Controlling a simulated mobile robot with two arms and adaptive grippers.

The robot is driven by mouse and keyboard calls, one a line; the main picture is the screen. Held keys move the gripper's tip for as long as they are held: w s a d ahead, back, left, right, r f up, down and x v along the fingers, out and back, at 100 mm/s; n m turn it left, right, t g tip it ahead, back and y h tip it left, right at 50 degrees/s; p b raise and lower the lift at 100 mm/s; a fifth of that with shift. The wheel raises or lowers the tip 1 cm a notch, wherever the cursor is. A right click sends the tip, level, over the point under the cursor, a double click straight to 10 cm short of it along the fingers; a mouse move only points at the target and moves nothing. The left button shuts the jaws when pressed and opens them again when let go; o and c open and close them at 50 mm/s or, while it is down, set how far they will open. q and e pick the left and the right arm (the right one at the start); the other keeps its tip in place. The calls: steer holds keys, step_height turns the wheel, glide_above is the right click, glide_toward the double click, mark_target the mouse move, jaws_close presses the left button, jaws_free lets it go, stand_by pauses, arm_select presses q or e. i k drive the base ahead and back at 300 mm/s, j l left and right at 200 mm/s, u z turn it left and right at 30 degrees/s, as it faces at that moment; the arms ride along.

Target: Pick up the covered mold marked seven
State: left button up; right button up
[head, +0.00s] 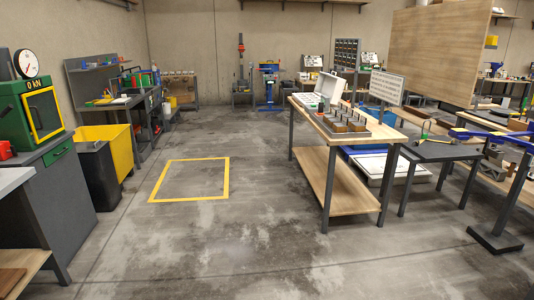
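No mold marked seven can be made out in the head view; any markings are too small to read. A wooden-topped table (384,133) stands right of centre. A grey tray (363,133) on it holds several small brown blocks (355,125) with dark upright pins; I cannot tell whether these are molds. A white open case (329,88) stands at the table's far end. Neither of my grippers is in view.
A yellow tape square (188,199) marks empty floor. A green machine (24,110), a dark bin (97,175) and a yellow bin (119,145) line the left. A small dark table (440,153) stands right. The middle floor is clear.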

mark_target(333, 115)
steer(key=i+j, duration=0.1)
steer(key=i, duration=2.1)
steer(key=i+j+z, duration=0.1)
steer(key=i+z, duration=0.35)
steer(key=i, duration=0.2)
steer(key=i+j+z, duration=0.35)
steer(key=i+z, duration=0.15)
steer(key=i+j+z, duration=0.45)
steer(key=i+j, duration=0.1)
steer(key=i, duration=0.05)
